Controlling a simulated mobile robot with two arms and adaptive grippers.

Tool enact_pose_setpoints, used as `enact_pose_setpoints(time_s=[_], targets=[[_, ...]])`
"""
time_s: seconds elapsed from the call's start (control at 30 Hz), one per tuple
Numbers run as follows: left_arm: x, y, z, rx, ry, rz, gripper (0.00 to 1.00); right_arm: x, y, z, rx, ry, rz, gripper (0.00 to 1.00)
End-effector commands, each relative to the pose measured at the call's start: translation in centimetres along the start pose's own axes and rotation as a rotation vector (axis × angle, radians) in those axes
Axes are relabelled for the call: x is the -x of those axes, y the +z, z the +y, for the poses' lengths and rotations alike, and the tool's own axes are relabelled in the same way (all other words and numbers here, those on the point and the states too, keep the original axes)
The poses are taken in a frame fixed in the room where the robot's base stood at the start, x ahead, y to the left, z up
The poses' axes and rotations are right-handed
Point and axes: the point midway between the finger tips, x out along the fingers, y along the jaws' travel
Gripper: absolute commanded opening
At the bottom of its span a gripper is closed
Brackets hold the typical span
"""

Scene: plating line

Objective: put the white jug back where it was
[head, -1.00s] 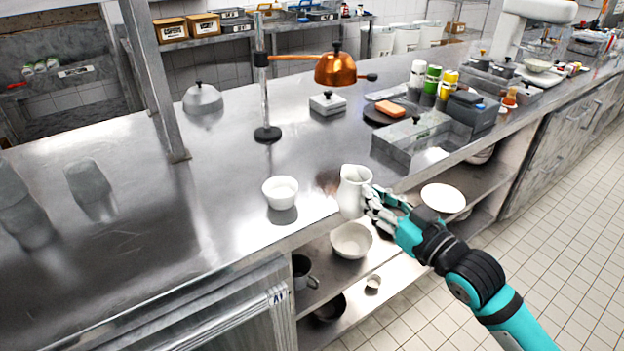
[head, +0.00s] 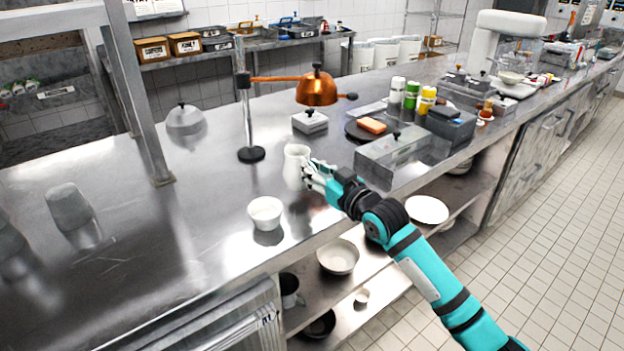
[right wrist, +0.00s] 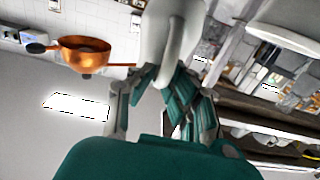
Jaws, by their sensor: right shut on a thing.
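The white jug (head: 295,165) is upright at the steel counter (head: 215,225), left of my right gripper (head: 310,175). My right gripper is shut on the jug, with its fingers at the handle side. In the right wrist view the jug (right wrist: 170,35) fills the top middle, and the gripper's fingers (right wrist: 165,95) close around its handle. Whether the jug's base touches the counter I cannot tell. My left gripper is in neither view.
A white bowl (head: 265,212) stands just left of the jug near the counter's front edge. A copper heat lamp (head: 316,90) on a stand (head: 251,154) is behind it. A steel lidded container (head: 392,155) is to the right. Bowls (head: 338,256) sit on the shelf below.

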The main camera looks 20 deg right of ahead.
Motion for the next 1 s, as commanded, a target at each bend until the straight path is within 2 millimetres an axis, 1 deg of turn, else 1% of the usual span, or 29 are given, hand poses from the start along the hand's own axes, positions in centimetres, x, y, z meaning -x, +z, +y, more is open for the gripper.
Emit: enact_pose_setpoints(time_s=[0.03, 0.1, 0.3, 0.37, 0.73, 0.77, 0.8, 0.9, 0.93, 1.0], targets=[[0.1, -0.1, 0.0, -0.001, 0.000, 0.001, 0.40, -0.4, -0.2, 0.0, 0.001, 0.000, 0.004, 0.00], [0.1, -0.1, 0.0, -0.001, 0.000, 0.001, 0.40, -0.5, 0.2, -0.1, 0.000, -0.001, 0.002, 0.00], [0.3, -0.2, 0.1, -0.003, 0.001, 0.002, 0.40, -0.5, 2.8, -0.1, -0.001, -0.001, 0.000, 0.00], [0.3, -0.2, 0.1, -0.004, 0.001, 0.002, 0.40, -0.5, 3.2, -0.1, -0.001, -0.001, 0.002, 0.00], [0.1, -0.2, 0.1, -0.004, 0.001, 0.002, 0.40, -0.5, 3.7, -0.1, 0.000, -0.001, 0.003, 0.00], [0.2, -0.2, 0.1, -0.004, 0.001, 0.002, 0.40, -0.5, 3.8, -0.1, 0.000, -0.001, 0.000, 0.16], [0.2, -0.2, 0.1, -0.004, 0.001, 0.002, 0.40, -0.5, 3.8, -0.1, 0.000, -0.001, 0.000, 0.21], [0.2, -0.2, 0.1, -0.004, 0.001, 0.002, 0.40, -0.4, 3.8, -0.1, 0.000, -0.001, -0.001, 0.34], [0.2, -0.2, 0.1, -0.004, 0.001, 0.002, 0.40, -0.4, 3.8, -0.1, 0.000, -0.001, -0.001, 0.37], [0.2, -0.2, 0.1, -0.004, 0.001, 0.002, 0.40, -0.4, 3.8, -0.1, 0.000, -0.001, -0.001, 0.37]])
